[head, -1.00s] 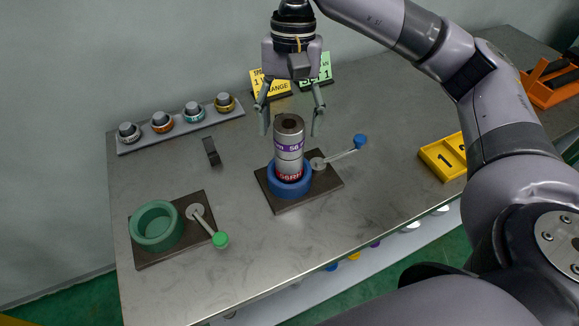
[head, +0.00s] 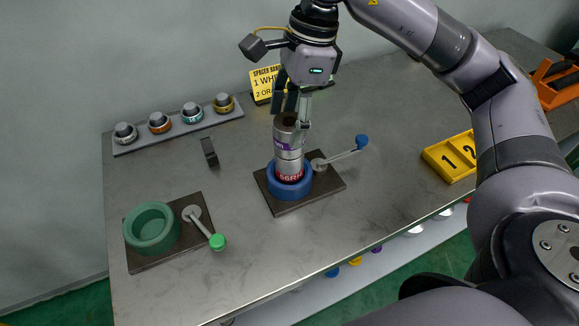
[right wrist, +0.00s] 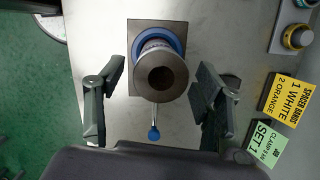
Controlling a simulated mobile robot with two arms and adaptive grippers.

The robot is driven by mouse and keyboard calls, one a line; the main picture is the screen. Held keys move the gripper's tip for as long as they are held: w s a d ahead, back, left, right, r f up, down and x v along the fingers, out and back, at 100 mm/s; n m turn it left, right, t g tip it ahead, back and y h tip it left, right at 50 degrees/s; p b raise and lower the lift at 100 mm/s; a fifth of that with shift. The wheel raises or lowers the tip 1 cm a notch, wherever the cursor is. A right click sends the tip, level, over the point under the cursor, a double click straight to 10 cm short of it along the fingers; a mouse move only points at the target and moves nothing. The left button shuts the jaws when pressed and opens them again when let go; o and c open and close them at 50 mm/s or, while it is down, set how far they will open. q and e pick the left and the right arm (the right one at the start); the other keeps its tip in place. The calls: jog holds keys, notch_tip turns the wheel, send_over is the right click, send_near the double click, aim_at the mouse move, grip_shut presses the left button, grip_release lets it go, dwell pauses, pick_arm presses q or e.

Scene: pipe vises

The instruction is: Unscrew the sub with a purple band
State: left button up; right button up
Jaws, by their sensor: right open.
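The grey sub with a purple band (head: 287,143) stands upright on a lower grey piece with red lettering (head: 290,172), held in the blue vise (head: 290,188). My right gripper (head: 291,122) is open at the top of the sub, and its near finger overlaps the sub in the head view. In the right wrist view the sub's bored top (right wrist: 161,74) lies between the two spread fingers (right wrist: 158,95), with a gap on both sides. The vise's blue-knobbed handle (head: 342,154) points right. My left gripper is out of view.
An empty green vise (head: 153,229) with a green-knobbed handle stands front left. A rack (head: 180,128) holds several banded parts at the back left. A small dark block (head: 209,152) lies nearby. A yellow sign (head: 262,84) stands behind; a yellow numbered tray (head: 451,157) is at the right.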

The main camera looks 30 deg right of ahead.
jog(key=shift+m, duration=0.7)
jog(key=shift+w, duration=0.1)
jog(key=shift+c, duration=0.3)
